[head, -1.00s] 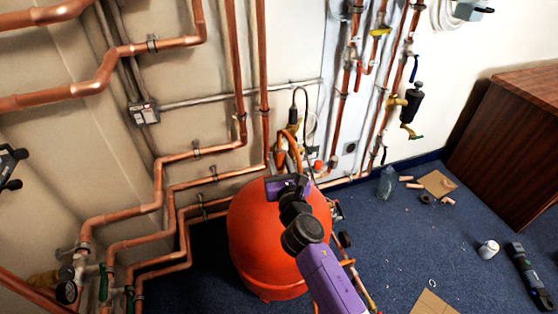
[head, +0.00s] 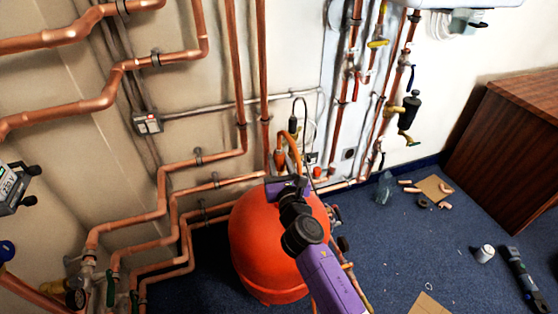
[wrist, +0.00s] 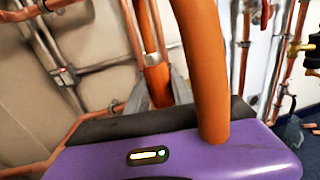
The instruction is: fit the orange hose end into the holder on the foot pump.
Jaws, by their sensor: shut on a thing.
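My gripper (wrist: 160,92) shows its two grey fingers in the wrist view, closed on an orange piece (wrist: 157,84), which appears to be the hose end. A thick orange hose (wrist: 207,65) curves down close to the camera, in front of the right part of the purple gripper body. In the head view, my purple and black arm reaches over a red tank, and the orange hose (head: 294,151) arcs up just beyond the gripper. My fingertips are hidden there. I cannot make out the foot pump or its holder in either view.
The rounded red tank (head: 262,245) stands under my arm. Copper pipes (head: 165,190) run along the wall at the left and behind. A brown wooden cabinet (head: 510,150) stands at the right. Blue carpet (head: 420,255) is mostly open, with a can (head: 485,253) and loose fittings.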

